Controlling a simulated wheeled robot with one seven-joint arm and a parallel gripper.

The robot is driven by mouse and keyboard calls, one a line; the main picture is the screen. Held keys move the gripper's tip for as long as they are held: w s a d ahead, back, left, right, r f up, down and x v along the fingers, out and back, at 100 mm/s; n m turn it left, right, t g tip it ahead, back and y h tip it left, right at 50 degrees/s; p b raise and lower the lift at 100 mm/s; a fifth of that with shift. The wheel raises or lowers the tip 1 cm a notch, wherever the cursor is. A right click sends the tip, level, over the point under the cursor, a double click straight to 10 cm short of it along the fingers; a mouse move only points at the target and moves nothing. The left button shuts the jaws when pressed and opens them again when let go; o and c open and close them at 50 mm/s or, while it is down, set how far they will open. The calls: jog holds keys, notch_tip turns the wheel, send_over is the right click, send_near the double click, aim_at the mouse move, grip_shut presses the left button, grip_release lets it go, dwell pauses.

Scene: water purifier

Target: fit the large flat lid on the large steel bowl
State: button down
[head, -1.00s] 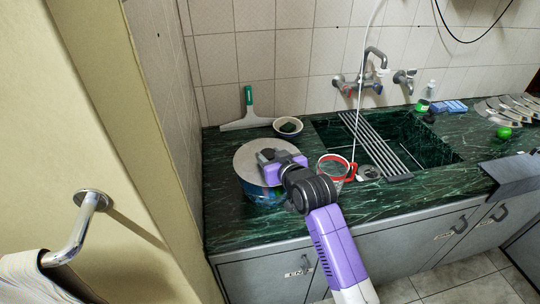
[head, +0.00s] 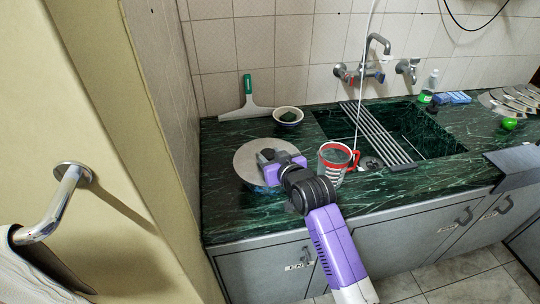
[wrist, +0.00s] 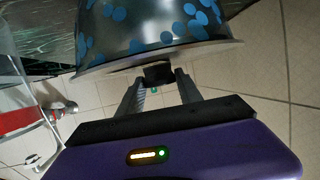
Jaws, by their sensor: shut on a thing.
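The large flat lid (head: 250,150) is a pale grey disc over the large steel bowl (wrist: 150,30), which has blue dots. In the head view the lid hides most of the bowl; only a thin bluish strip shows under its near edge. My gripper (wrist: 158,84) is shut on the dark knob (wrist: 158,73) of the lid. In the wrist view the lid's edge lies along the bowl's rim, at a slight slant. I cannot tell whether it is seated all round.
A small bowl (head: 288,117) and a squeegee (head: 246,105) are behind the lid. The sink (head: 420,130) with its rack (head: 375,135) lies to the right.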

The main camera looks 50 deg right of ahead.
jog(key=c, duration=0.7)
grip_release()
jog(key=v, duration=0.6)
jog(key=shift+s+a, duration=0.15)
jog(key=shift+s, duration=0.15)
jog(key=shift+s+a+r, duration=0.15)
jog(key=shift+s+r, duration=0.15)
jog(key=shift+s, duration=0.2)
